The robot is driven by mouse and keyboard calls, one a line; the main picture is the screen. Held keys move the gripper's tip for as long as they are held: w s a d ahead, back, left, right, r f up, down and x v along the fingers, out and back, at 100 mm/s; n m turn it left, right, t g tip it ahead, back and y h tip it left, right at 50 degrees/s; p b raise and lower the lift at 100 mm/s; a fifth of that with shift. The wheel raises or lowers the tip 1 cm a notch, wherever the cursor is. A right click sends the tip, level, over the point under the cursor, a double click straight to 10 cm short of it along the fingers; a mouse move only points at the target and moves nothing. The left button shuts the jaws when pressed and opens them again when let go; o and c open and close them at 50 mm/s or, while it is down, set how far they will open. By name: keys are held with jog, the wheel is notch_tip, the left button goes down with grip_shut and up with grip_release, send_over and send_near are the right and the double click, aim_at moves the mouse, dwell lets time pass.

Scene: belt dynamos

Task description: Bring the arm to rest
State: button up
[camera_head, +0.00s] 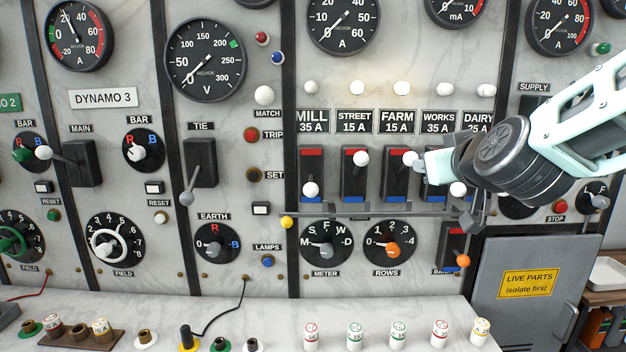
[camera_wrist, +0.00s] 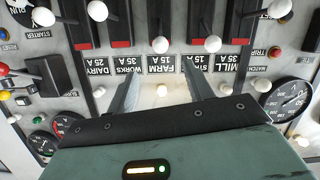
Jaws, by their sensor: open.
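My gripper (camera_head: 428,166) is in front of the switch row in the head view, close to the FARM and WORKS switches. In the wrist view, which sees the panel upside down, its two fingers (camera_wrist: 160,84) are apart with nothing between them. The FARM knob (camera_wrist: 160,44) shows just beyond the fingertips; whether a finger touches anything, I cannot tell. The FARM knob (camera_head: 409,158) and STREET knob (camera_head: 361,158) are up. The MILL knob (camera_head: 311,189) and WORKS knob (camera_head: 457,189) are down. My arm hides the DAIRY switch in the head view.
A horizontal bar (camera_head: 370,212) with a yellow end runs below the switches. Selector dials (camera_head: 326,243) sit under it. Several labelled fuses (camera_head: 355,335) stand on the marble ledge (camera_head: 270,310). A grey cabinet (camera_head: 520,315) with a yellow sign is at right. Other levers (camera_head: 188,198) project at left.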

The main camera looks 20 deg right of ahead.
jog(key=s+a+f+n+g+y+b, duration=0.1)
jog(key=s+a+f+n+g+y, duration=0.25)
jog(key=a+f, duration=0.55)
jog(key=s+a+f+n+g+y+b, duration=0.2)
jog(key=s+a+f+g+y, duration=0.15)
jog(key=a+f, duration=0.45)
jog(key=s+a+f+n+g+h+b, duration=0.1)
jog(key=s+a+f+g, duration=0.1)
jog(key=s, duration=0.6)
jog(key=s+a+f+n+g+h+b, duration=0.1)
jog(key=s+a+f+n+g, duration=0.1)
jog(key=s+f+g, duration=0.3)
jog(key=s+a+f, duration=0.1)
jog(key=s, duration=0.2)
jog(key=shift+s+a+f+g, duration=0.3)
